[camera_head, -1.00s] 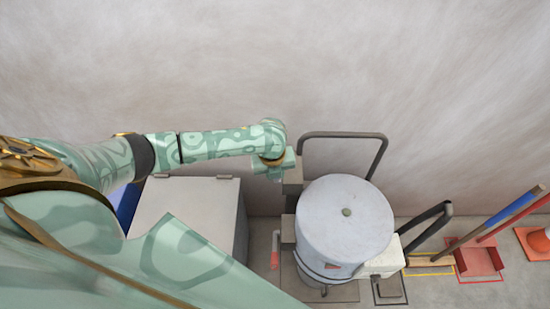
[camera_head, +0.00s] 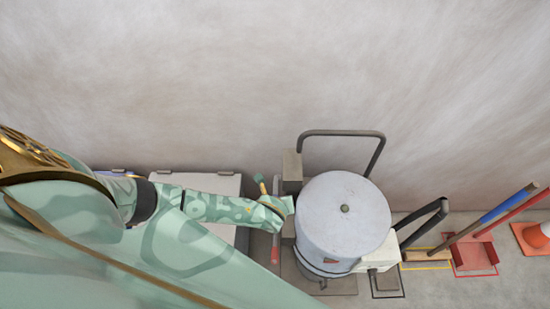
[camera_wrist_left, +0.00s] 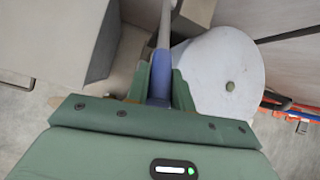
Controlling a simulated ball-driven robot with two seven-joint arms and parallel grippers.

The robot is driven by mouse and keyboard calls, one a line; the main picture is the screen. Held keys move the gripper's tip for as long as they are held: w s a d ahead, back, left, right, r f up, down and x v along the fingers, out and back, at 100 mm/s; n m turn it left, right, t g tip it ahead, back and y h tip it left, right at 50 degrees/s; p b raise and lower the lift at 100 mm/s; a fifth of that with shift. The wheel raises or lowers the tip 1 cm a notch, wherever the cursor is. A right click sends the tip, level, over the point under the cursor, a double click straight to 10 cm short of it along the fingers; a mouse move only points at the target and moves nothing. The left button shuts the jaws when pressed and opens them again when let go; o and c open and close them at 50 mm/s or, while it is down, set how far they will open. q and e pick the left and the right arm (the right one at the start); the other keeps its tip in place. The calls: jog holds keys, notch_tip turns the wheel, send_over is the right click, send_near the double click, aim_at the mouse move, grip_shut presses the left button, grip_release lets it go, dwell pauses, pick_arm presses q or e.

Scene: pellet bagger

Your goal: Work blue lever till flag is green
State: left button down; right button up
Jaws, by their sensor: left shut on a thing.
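In the left wrist view my left gripper (camera_wrist_left: 160,88) is shut on the blue grip of the lever (camera_wrist_left: 162,72). A grey rod runs on from that grip toward the top of the picture. In the head view the same gripper (camera_head: 287,207) is just left of the drum, and the hand hides the blue grip there. No clearly green flag shows. My right gripper is not in view.
A grey box (camera_head: 195,182) stands left of the drum, partly behind my arm. A bent dark rail (camera_head: 340,133) rises behind the drum. A white block (camera_head: 378,256) with a black handle (camera_head: 425,215), a red dustpan (camera_head: 473,258) and an orange cone (camera_head: 535,240) are on the right.

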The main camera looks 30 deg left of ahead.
pick_arm(q)
jog(key=shift+s+d+f, duration=0.1)
jog(key=c, duration=1.2)
grip_release()
jog(key=p+v, duration=0.4)
jog(key=v, duration=1.2)
jog(key=shift+r, duration=0.2)
